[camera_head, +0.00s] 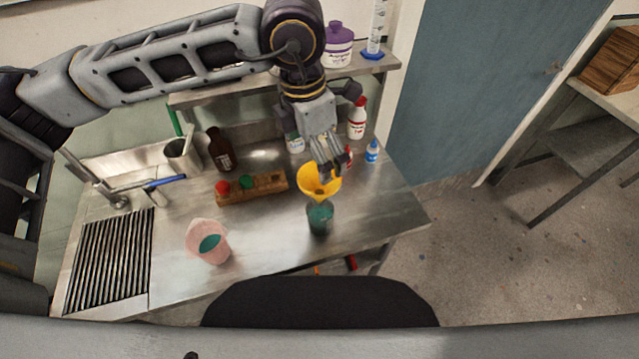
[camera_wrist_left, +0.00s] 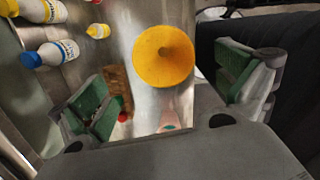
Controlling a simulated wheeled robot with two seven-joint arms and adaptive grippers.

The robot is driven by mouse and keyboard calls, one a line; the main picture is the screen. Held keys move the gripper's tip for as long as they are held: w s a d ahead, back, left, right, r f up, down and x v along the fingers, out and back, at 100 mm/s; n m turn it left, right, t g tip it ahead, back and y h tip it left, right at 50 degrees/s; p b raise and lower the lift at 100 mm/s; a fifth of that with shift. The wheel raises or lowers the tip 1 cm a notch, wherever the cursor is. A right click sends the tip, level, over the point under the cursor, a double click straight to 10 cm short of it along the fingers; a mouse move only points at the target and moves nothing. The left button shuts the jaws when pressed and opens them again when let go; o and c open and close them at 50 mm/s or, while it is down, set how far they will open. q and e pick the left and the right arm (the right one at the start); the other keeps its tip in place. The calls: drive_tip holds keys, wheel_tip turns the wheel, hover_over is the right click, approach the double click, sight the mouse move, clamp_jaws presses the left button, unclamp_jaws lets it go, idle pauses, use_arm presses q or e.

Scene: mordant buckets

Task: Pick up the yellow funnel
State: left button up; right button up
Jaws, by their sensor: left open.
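The yellow funnel (camera_head: 319,182) sits in the neck of a green bottle (camera_head: 320,217) near the right part of the steel counter. In the left wrist view the funnel (camera_wrist_left: 163,56) shows from above, its round mouth facing the camera. My left gripper (camera_head: 329,172) is just above and behind the funnel in the head view, its fingers overlapping the rim in the picture. In the wrist view the left gripper's green-padded fingers (camera_wrist_left: 170,90) are wide apart, with nothing between the pads. Whether a finger touches the rim cannot be told. My right gripper is not in view.
A wooden rack (camera_head: 252,189) with red and green caps stands left of the funnel. The counter's front right is clear.

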sight(322, 191)
use_arm(q)
drive_tip(key=shift+d+f, duration=0.15)
drive_tip(key=shift+f, duration=1.1)
drive_tip(key=shift+f, duration=0.15)
drive_tip(key=shift+s+d+f+p, duration=0.1)
drive_tip(key=shift+f+p, duration=0.8)
drive_tip(key=shift+f, duration=0.3)
drive_tip(key=shift+d+f, duration=0.1)
drive_tip(key=shift+f, duration=1.15)
drive_tip(key=c, duration=0.9)
